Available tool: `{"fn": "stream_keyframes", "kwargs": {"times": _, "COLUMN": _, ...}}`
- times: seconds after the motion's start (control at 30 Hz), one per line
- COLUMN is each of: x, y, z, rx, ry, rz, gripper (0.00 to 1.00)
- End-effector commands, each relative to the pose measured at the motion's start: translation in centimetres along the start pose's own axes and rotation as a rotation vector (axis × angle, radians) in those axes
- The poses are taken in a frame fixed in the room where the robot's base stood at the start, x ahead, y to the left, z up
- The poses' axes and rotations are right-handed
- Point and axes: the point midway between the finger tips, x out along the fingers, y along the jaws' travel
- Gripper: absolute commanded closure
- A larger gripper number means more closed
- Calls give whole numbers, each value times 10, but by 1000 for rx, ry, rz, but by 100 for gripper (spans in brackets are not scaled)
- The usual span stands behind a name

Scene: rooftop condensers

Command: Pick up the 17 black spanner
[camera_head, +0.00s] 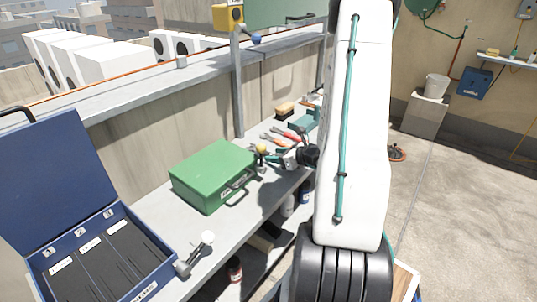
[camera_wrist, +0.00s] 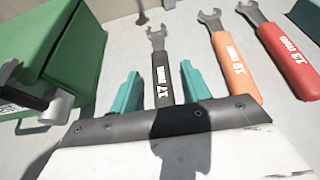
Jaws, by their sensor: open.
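The black-handled spanner (camera_wrist: 161,78) marked 17 lies on the grey bench in the wrist view, its open jaw pointing away from me. My gripper (camera_wrist: 163,85) is open, with one teal finger on each side of the black handle; I cannot tell how far above it they are. The lower end of the handle is hidden by the gripper's dark edge. In the head view my gripper (camera_head: 289,162) is small at the bench, right of the green case, and the black spanner cannot be made out there.
An orange spanner (camera_wrist: 232,65) and a red spanner marked 13 (camera_wrist: 279,49) lie right of the black one. The green case (camera_wrist: 50,45) stands close on the left. An open blue case (camera_head: 150,272) is at the near end of the bench (camera_head: 232,232).

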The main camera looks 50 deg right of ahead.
Motion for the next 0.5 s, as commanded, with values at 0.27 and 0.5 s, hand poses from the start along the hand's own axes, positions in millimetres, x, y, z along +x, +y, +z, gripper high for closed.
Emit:
{"fn": "stream_keyframes", "kwargs": {"times": 0.27, "x": 14, "y": -1, "z": 0, "rx": 0, "ry": 0, "rz": -1, "gripper": 53}}
{"fn": "stream_keyframes", "kwargs": {"times": 0.5, "x": 13, "y": -2, "z": 0, "rx": 0, "ry": 0, "rz": -3, "gripper": 92}}
